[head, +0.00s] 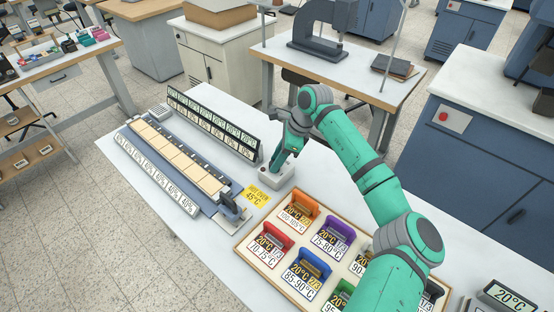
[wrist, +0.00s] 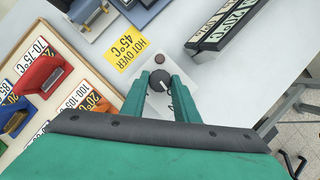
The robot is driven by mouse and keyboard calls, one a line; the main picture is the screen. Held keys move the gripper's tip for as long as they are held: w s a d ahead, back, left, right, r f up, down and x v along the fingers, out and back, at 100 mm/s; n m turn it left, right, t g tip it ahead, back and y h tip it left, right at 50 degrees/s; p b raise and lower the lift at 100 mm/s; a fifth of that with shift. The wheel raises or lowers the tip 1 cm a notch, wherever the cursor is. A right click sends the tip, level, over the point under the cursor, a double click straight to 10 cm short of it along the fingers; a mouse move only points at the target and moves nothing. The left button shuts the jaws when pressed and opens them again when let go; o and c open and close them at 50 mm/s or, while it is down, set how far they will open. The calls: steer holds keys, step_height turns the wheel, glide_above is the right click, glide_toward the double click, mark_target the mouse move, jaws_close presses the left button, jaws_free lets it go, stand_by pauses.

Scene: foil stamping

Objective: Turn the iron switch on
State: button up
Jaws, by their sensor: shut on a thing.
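The iron switch is a small pale grey box (head: 266,181) on the white table, beside the yellow "HOT OVER 45°C" label (head: 257,195). In the wrist view its top (wrist: 158,104) carries a dark round knob (wrist: 159,79) with a light pointer mark. A dark red lamp (wrist: 160,59), which looks unlit, sits just beyond the knob. My gripper (head: 280,164) reaches down over the box. In the wrist view my green fingers (wrist: 159,86) are on both sides of the knob, shut on it. In the head view the fingers hide the knob.
A wooden tray (head: 262,262) of coloured labelled pieces is in front. Some bare table lies right of the switch.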

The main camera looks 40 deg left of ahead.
steer(key=m, duration=0.2)
steer(key=m+t+y, duration=0.1)
steer(key=m, duration=0.1)
steer(key=shift+s+r+t, duration=0.1)
steer(key=shift+s+t, duration=0.05)
steer(key=shift+t, duration=0.15)
steer(key=m+t, duration=0.1)
steer(key=m, duration=0.3)
steer(key=shift+s, duration=0.15)
steer(key=m+t, duration=0.1)
steer(key=m, duration=0.1)
steer(key=m+t, duration=0.1)
steer(key=m, duration=0.1)
steer(key=shift+s+a+h, duration=0.1)
steer(key=shift+h, duration=0.2)
steer(key=shift+s+m+t+h, duration=0.1)
steer(key=shift+m+t+h, duration=0.45)
steer(key=shift+m, duration=1.55)
steer(key=o, duration=1.1)
steer(key=shift+c, duration=0.2)
